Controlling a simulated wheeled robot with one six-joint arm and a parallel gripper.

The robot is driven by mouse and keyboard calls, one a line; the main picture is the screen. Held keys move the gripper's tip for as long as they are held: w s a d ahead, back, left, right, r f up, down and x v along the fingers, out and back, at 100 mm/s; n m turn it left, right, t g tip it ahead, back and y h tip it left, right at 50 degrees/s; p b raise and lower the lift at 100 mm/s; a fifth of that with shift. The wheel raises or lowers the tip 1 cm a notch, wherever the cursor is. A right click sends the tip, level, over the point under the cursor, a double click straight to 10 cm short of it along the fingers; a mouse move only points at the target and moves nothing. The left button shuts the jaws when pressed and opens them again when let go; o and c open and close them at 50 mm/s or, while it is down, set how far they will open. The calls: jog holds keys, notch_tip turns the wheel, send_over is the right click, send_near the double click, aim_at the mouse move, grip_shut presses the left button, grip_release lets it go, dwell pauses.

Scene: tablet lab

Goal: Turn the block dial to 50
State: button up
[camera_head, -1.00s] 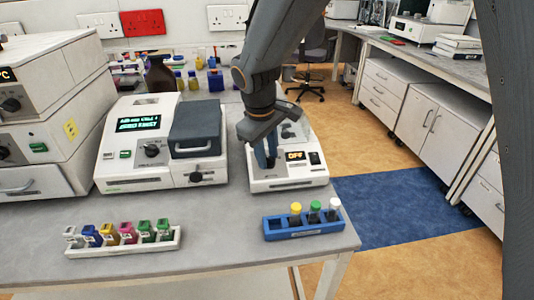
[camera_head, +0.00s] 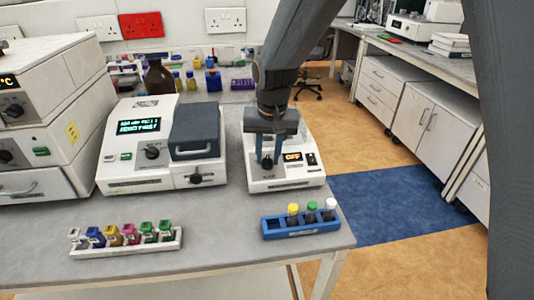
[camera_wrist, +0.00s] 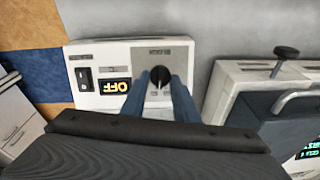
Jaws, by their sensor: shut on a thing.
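The block heater (camera_head: 287,183) is a small white unit near the right end of the bench. Its orange display (camera_head: 293,157) reads OFF; it shows rotated in the wrist view (camera_wrist: 115,86). The black block dial (camera_wrist: 160,75) is on the front panel beside the display. My gripper (camera_head: 267,159) points down at the panel, with one blue finger on each side of the dial, shut on it. The fingers also show in the wrist view (camera_wrist: 160,84). The dial's scale is too small to read.
A larger white instrument (camera_head: 122,170) with a green screen and its own knob stands to the left. A blue rack (camera_head: 290,231) with several capped vials is in front of the heater. A white rack (camera_head: 115,250) of coloured cuvettes is at front left.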

aim_at(271, 166)
jog(key=shift+m, duration=0.8)
jog(key=shift+d, duration=0.1)
jog(key=o, duration=1)
jog(key=shift+o, duration=0.2)
notch_tip(271, 166, up, 8)
jog(key=s+b, duration=0.1)
jog(key=shift+d, duration=0.4)
jog(key=shift+f, duration=0.15)
